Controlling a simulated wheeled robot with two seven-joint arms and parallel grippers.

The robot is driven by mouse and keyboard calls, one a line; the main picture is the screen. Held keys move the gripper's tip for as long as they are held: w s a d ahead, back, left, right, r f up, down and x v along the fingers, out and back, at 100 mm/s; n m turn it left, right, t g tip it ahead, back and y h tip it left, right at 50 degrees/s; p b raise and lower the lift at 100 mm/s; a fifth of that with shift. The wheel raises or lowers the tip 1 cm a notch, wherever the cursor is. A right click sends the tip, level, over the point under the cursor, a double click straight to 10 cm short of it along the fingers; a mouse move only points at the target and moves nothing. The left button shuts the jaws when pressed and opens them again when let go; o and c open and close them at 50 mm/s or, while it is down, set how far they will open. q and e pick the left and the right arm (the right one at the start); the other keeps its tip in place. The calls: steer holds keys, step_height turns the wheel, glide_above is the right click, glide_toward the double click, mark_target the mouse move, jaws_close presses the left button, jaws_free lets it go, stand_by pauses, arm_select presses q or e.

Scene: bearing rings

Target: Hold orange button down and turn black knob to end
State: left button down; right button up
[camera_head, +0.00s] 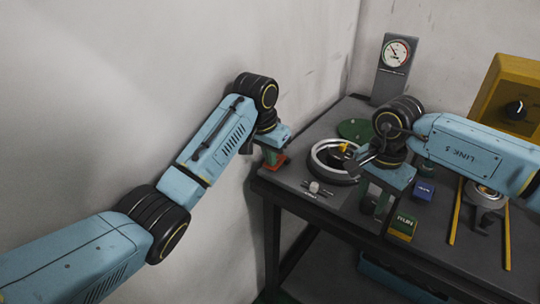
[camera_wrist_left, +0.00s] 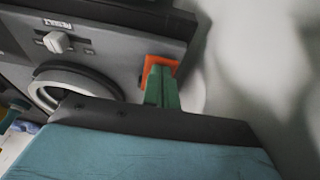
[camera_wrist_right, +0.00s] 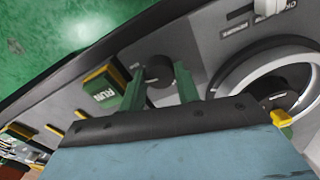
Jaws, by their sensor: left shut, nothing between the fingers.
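The orange button (camera_wrist_left: 161,64) is a square orange piece near the panel's corner in the left wrist view; its edge also shows in the head view (camera_head: 273,168). My left gripper (camera_head: 272,158) is shut and empty, its green fingertips on or just over the orange piece; actual contact is hard to tell. The black knob (camera_wrist_right: 158,72) is a short dark cylinder on the grey panel in the right wrist view. My right gripper (camera_head: 375,207) is open, with its green fingers (camera_wrist_right: 160,84) on either side of the knob. In the head view the gripper largely hides the knob.
A pale ring (camera_head: 321,155) on a dark round base lies between my grippers. A small white switch (camera_head: 314,187) sits near the front edge. A green-yellow RUN block (camera_head: 402,227), a blue block (camera_head: 424,189) and a yellow rod (camera_head: 455,212) lie right. A gauge (camera_head: 396,53) stands behind.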

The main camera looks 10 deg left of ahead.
steer(key=shift+m, duration=2.1)
steer(key=shift+c, duration=0.4)
steer(key=o, duration=0.7)
steer(key=shift+c, duration=0.2)
steer(key=shift+r, duration=0.1)
steer(key=shift+r, duration=2.45)
